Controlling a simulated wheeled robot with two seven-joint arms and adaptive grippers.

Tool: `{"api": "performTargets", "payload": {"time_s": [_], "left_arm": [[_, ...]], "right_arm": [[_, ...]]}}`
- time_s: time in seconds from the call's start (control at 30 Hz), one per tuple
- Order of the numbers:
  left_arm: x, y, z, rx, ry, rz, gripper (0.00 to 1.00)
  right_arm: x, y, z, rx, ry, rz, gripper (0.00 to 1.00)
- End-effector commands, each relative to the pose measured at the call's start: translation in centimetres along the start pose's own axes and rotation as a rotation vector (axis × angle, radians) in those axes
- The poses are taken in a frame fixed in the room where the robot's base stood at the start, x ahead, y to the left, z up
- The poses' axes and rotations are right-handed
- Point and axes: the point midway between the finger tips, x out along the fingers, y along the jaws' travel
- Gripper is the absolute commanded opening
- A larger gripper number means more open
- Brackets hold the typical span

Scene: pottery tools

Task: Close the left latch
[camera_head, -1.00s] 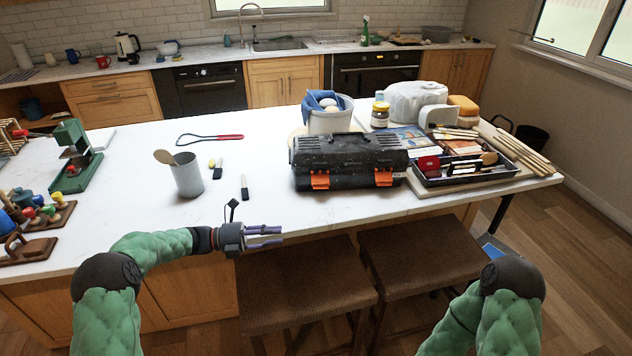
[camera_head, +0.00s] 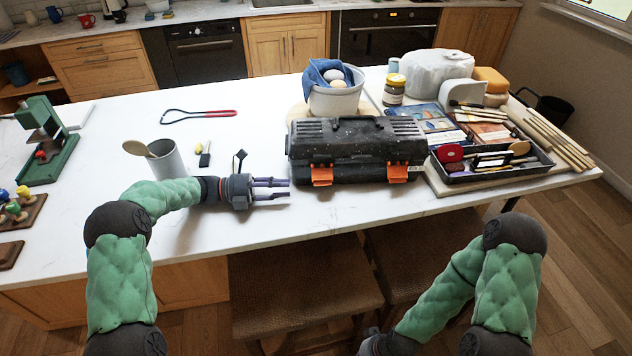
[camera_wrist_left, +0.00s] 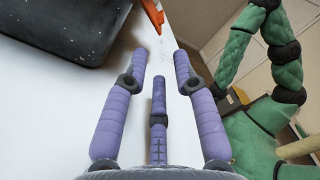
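The black toolbox (camera_head: 356,148) stands closed-lidded on the white table, with two orange latches on its front. The left latch (camera_head: 322,175) is on the left part of the front face, and the right latch (camera_head: 397,172) is on the right part. My left gripper (camera_head: 288,188) is just left of the left latch, apart from it, with its purple fingers pointing right. In the left wrist view the fingers (camera_wrist_left: 165,75) are spread with nothing between them, and an orange latch (camera_wrist_left: 153,12) shows ahead at the top. My right gripper (camera_head: 372,343) is low at the bottom edge, its fingers not visible.
A grey cup (camera_head: 166,160) with a wooden spoon stands behind my left forearm. A white bucket (camera_head: 335,97) is behind the toolbox. A black tool tray (camera_head: 490,172) lies to its right. The table (camera_head: 340,215) in front of the toolbox is clear.

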Motion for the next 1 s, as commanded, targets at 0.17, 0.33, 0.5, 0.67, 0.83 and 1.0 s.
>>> {"api": "performTargets", "payload": {"time_s": [0.17, 0.33, 0.5, 0.67, 0.83, 1.0], "left_arm": [[3.1, 0.1, -0.2, 0.001, 0.004, -0.002, 0.28], [6.1, 0.1, -0.2, 0.0, 0.004, -0.002, 0.28], [8.3, 0.1, -0.1, 0.0, 0.003, -0.001, 0.28], [9.4, 0.1, -0.1, 0.0, 0.002, 0.0, 0.28], [9.7, 0.1, -0.1, -0.001, 0.001, 0.001, 0.28], [9.7, 0.0, -0.1, -0.001, 0.001, 0.001, 0.26]], "right_arm": [[0.8, 0.3, 0.0, 0.0, 0.0, 0.0, 0.0], [1.4, 0.5, -0.1, 0.0, 0.0, 0.0, 0.0], [1.8, 0.7, -0.1, 0.0, 0.0, 0.0, 0.0], [2.0, 0.7, -0.1, 0.0, 0.0, 0.0, 0.0], [2.0, 0.7, -0.1, 0.0, 0.0, 0.0, 0.0], [2.0, 0.7, -0.1, 0.0, 0.0, 0.0, 0.0]]}}
